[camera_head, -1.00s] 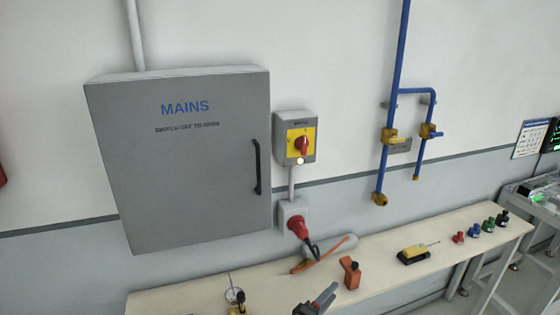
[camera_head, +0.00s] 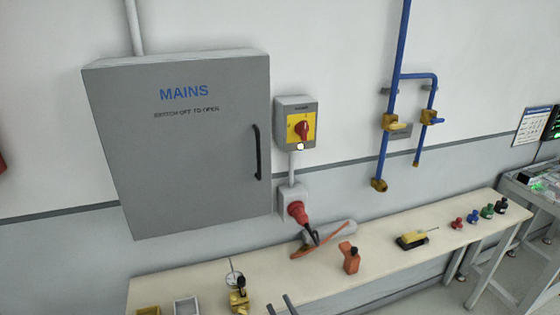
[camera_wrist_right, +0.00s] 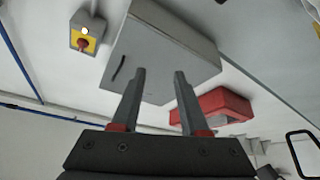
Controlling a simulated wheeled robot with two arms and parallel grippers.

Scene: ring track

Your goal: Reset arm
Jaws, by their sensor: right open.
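My right gripper (camera_head: 281,305) shows at the bottom edge of the head view, in front of the bench; only its two finger tips are in the picture. In the right wrist view its two fingers (camera_wrist_right: 157,100) stand apart with nothing between them, so it is open and empty. Behind the fingers, that view shows the grey mains cabinet (camera_wrist_right: 185,50), and the gripper is clear of it. In the head view the cabinet (camera_head: 180,150) is closed on the wall, with a black handle at its right side. My left gripper is out of view.
A red and yellow switch (camera_head: 301,129) and a red plug (camera_head: 298,212) are right of the cabinet. Blue pipes (camera_head: 395,85) run down the wall. The bench (camera_head: 440,230) carries an orange object (camera_head: 349,259), a yellow tool (camera_head: 411,240) and several small coloured items. A red box (camera_wrist_right: 223,105) shows in the wrist view.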

